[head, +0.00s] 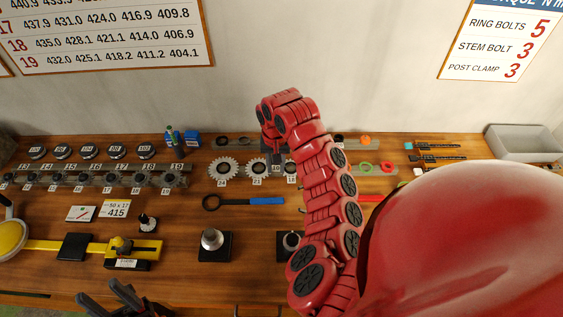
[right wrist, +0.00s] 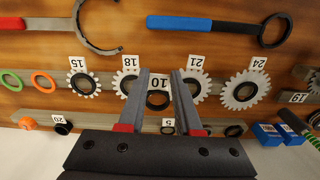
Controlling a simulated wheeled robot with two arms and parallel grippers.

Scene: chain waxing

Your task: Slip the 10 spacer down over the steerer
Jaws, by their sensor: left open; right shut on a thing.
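My right gripper (head: 276,163) reaches down at the back of the bench, partly hidden by my own red arm. In the right wrist view its two fingers (right wrist: 160,74) stand either side of a black ring, the 10 spacer (right wrist: 158,101), and are shut on it. A white card marked 10 (right wrist: 158,87) shows by the ring. My left gripper (head: 125,298) is open and empty at the lower left, near the bench's front edge. I cannot pick out the steerer for sure; a silver post on a black base (head: 213,239) stands mid-bench, and another black base is partly hidden by my arm.
Toothed rings marked 24 (right wrist: 245,89), 21 (right wrist: 194,87), 18 (right wrist: 126,84) and 15 (right wrist: 84,84) lie beside the spacer. A blue-handled ring tool (head: 245,201) lies in front. A grey bin (head: 525,145) is at the back right. A large red surface covers the right front.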

